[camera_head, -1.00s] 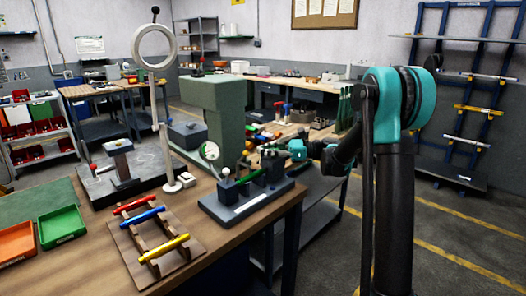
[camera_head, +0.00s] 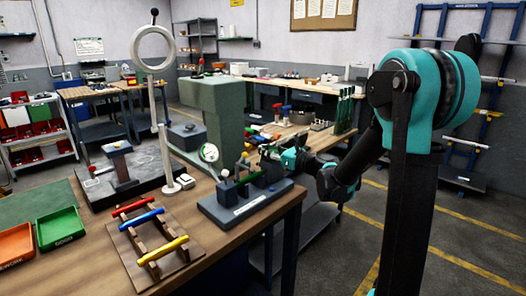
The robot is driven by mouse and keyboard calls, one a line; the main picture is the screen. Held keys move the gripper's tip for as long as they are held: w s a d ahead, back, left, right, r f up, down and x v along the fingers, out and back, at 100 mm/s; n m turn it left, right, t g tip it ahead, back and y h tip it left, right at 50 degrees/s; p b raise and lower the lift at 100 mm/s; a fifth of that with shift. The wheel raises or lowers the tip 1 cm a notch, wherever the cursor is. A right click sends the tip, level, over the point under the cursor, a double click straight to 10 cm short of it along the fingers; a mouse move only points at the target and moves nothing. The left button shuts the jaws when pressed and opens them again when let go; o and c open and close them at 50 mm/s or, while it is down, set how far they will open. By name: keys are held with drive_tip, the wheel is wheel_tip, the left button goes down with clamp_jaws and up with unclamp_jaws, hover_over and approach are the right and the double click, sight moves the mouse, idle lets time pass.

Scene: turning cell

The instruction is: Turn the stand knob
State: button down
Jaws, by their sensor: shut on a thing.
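The dark blue-grey stand (camera_head: 250,205) sits on the wooden bench near its right corner. It has an upright post with a rounded top (camera_head: 225,175) at its left and a green bar (camera_head: 249,177) across it. A white-faced dial gauge (camera_head: 209,153) stands just behind it. My gripper (camera_head: 266,156) reaches in from the right, at the upper right end of the stand. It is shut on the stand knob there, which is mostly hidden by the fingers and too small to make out.
A wooden rack (camera_head: 150,240) with red, blue and yellow bars lies in front left of the stand. A tall ring on a post (camera_head: 154,66) and a large green column (camera_head: 212,98) stand behind. Green (camera_head: 60,229) and orange trays lie at left.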

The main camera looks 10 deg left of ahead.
drive_tip(key=d+m+t+h, duration=0.1)
drive_tip(key=m+t+h, duration=0.1)
drive_tip(key=m+h, duration=0.1)
drive_tip(key=w+m+t+h, duration=0.1)
drive_tip(key=m+t+h, duration=0.2)
drive_tip(key=h, duration=0.3)
drive_tip(key=d+m+t+h, duration=0.1)
drive_tip(key=m+t+h, duration=0.2)
drive_tip(key=m+h, duration=0.1)
drive_tip(key=shift+w+d+m+h, duration=0.35)
drive_tip(key=shift+w+m+h, duration=0.05)
drive_tip(key=shift+h, duration=0.1)
drive_tip(key=shift+d+m+h, duration=0.3)
drive_tip(key=shift+m+h, duration=0.45)
drive_tip(key=shift+h, duration=0.4)
drive_tip(key=shift+d+m+h, duration=0.3)
drive_tip(key=shift+m+h, duration=0.45)
drive_tip(key=shift+h, duration=0.4)
drive_tip(key=c, duration=1.1)
unclamp_jaws()
drive_tip(key=shift+o, duration=0.2)
